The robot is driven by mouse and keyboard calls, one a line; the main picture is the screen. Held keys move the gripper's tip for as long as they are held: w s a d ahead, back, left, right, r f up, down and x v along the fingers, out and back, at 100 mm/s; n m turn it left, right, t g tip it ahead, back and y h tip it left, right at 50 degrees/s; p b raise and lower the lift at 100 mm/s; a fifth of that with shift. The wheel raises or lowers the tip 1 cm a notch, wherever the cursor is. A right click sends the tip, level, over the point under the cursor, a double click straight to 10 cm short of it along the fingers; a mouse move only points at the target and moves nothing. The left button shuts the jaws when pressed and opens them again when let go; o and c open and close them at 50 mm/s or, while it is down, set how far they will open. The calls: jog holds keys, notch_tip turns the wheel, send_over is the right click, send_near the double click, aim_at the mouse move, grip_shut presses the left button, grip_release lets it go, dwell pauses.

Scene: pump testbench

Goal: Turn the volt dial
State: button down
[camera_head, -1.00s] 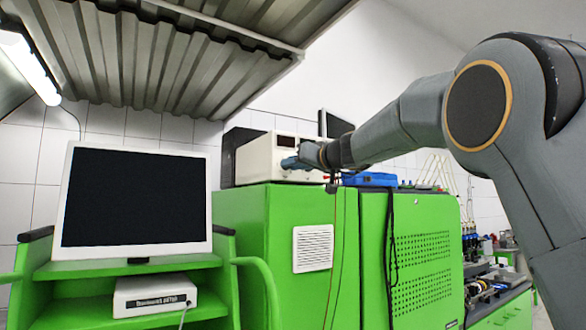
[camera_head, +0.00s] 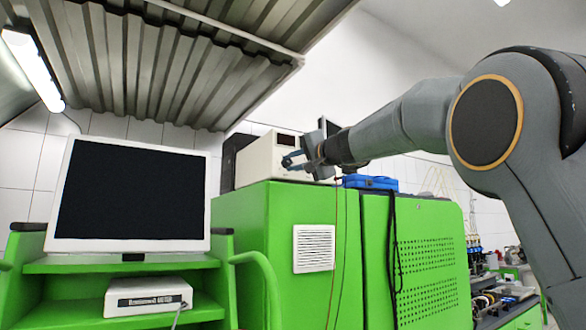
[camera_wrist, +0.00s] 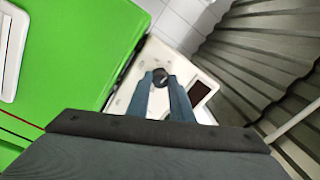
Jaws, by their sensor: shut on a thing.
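The beige power supply box (camera_head: 262,158) stands on top of the green cabinet, with a small dark display (camera_head: 286,140) on its front. In the wrist view its pale front panel (camera_wrist: 133,83) shows the dark round dial (camera_wrist: 160,76) between my fingertips, and the dark display (camera_wrist: 200,94) to the right. My gripper (camera_head: 292,160) is at the box's front face. In the wrist view the fingers of my gripper (camera_wrist: 160,80) are shut on the dial, one on each side. In the head view the dial is hidden. Its markings are too small to read.
A blue case (camera_head: 370,182) lies on the green cabinet (camera_head: 240,240) to the right of the box. Black and red cables hang down the cabinet front. A monitor (camera_head: 130,195) stands on a green shelf at left. A corrugated metal canopy (camera_head: 150,70) hangs above.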

jog(key=m, duration=0.9)
jog(key=shift+t, duration=0.3)
jog(key=m+h+p, duration=0.1)
jog(key=m+p, duration=0.1)
jog(key=m, duration=0.2)
jog(key=shift+r+m, duration=0.1)
jog(key=shift+m, duration=0.3)
jog(key=m+p, duration=0.2)
jog(key=m, duration=0.2)
jog(key=shift+s+p, duration=0.1)
jog(key=shift+p, duration=0.25)
jog(key=m+p, duration=0.2)
jog(key=m, duration=0.1)
jog(key=shift+a+r+m+h+p, duration=0.1)
jog(key=shift+m+h+p, duration=0.2)
jog(key=shift+h+p, duration=0.1)
jog(key=m+p, duration=0.4)
jog(key=shift+m, duration=0.3)
jog(key=m+p, duration=0.4)
jog(key=shift+r, duration=0.1)
jog(key=shift+m+p, duration=1.45)
jog(key=shift+m, duration=0.15)
